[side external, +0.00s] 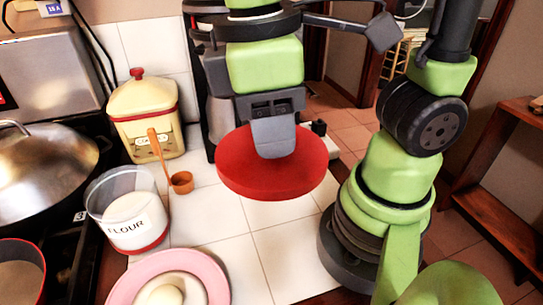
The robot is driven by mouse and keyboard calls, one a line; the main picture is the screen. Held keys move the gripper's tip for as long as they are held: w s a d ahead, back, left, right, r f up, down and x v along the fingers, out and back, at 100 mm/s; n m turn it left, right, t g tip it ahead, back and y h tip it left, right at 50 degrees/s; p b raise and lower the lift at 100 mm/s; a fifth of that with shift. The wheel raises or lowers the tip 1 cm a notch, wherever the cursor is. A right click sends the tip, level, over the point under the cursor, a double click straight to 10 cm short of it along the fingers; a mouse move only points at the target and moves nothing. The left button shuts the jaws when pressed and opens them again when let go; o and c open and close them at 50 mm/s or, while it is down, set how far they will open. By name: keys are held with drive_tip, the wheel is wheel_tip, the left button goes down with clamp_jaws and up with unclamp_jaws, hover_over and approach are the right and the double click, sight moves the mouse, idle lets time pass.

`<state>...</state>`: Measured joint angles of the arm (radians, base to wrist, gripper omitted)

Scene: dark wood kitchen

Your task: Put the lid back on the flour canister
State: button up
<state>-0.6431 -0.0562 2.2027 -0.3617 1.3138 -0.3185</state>
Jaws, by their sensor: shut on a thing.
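The flour canister (130,226) is a clear tub with a red base and a FLOUR label. It stands upright and open on the white tiled counter (285,250) at the left, with white flour visible inside. My gripper (273,145) is shut on the round red lid (270,178). It holds the lid above the counter, to the right of the canister and apart from it. The grip point on the lid is hidden behind the grey finger.
A pink plate (180,268) with a pale round item is in front. A metal domed lid (45,165) and a red-rimmed pot (20,270) are at left.

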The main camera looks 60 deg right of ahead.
drive_tip(key=w+a+m+t+y, duration=0.1)
drive_tip(key=w+a+m, duration=0.2)
drive_tip(key=w+m, duration=1.1)
drive_tip(key=w+a+m+t+y, duration=0.1)
drive_tip(key=w+a+m, duration=0.1)
drive_tip(key=w+m, duration=1.2)
wheel_tip(320, 180, down, 11)
drive_tip(key=s+m, duration=0.1)
drive_tip(key=s, duration=0.1)
drive_tip(key=shift+s+a+m, duration=0.2)
drive_tip(key=shift+m, duration=0.2)
drive_tip(key=shift+f, duration=0.1)
idle(1.0)
drive_tip(key=o, duration=1.5)
drive_tip(key=shift+r, duration=3.5)
